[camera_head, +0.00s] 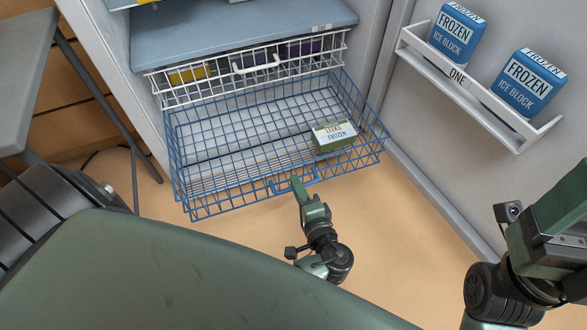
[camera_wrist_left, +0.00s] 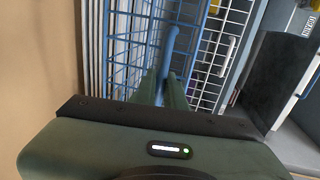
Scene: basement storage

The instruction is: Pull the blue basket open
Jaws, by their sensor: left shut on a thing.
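The blue wire basket (camera_head: 215,150) is pulled out from the freezer, its front part over the floor. A box of frozen leeks (camera_head: 334,137) lies in its right part. My left gripper (camera_head: 298,187) is at the middle of the basket's front, shut on its blue handle (camera_head: 291,182). In the left wrist view the fingers (camera_wrist_left: 163,85) close around the blue handle bar (camera_wrist_left: 168,48); the fingers hide part of the bar. My right arm shows at the lower right, but its fingertips are out of view.
A white wire basket (camera_head: 250,70) with dark and yellow packs sits above, pushed in. The open door (camera_head: 490,165) on the right carries a shelf (camera_head: 480,90) with two ice blocks (camera_head: 457,32). A grey table (camera_head: 22,70) stands left. Floor (camera_head: 400,225) in front is clear.

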